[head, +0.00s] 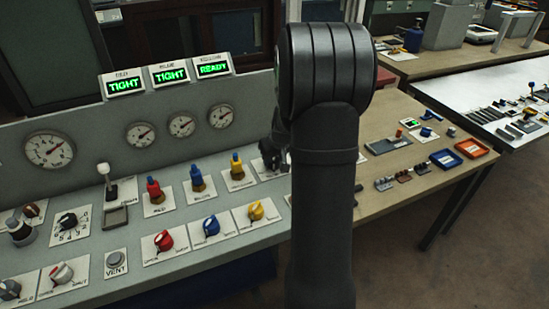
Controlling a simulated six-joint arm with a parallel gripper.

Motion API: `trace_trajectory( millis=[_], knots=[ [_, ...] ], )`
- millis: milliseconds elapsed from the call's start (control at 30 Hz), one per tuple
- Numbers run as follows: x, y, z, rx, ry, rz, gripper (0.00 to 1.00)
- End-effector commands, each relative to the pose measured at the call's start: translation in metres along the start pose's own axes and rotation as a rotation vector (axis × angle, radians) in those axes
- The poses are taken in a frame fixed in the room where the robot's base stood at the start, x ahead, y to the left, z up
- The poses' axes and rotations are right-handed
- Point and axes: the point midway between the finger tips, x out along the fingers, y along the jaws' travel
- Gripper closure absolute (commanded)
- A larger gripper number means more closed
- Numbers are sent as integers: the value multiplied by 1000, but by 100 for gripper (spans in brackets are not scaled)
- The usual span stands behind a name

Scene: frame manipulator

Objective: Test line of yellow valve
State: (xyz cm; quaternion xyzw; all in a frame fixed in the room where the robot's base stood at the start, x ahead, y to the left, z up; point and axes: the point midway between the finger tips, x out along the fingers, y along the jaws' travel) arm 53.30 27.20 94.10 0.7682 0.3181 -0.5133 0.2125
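The yellow knob (257,212) is at the right end of a row with a red knob (163,241) and a blue knob (211,225). Behind them stand a red post (154,190), a blue post (198,178) and a yellow post (237,166) on white plates. The yellow display (212,68) reads READY; the red display (125,86) and blue display (170,75) read TIGHT. My gripper (272,155) is right of the yellow post, apart from it, mostly hidden behind my arm; its fingers cannot be made out.
Several round gauges line the panel, with a large gauge (49,150) at left. A white-handled lever (104,172), a VENT button (116,259) and dark knobs fill the left side. A wooden table (400,205) with small parts and trays stands at right.

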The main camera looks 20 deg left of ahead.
Motion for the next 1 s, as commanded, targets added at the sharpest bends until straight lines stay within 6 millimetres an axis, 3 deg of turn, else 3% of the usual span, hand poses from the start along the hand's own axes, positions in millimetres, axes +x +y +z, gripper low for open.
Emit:
trace_trajectory(
  millis=[467,1000],
  knots=[
    [0,-1,0,83,1,35,83],
    [0,-4,-1,464,1,195,83]
  ],
)
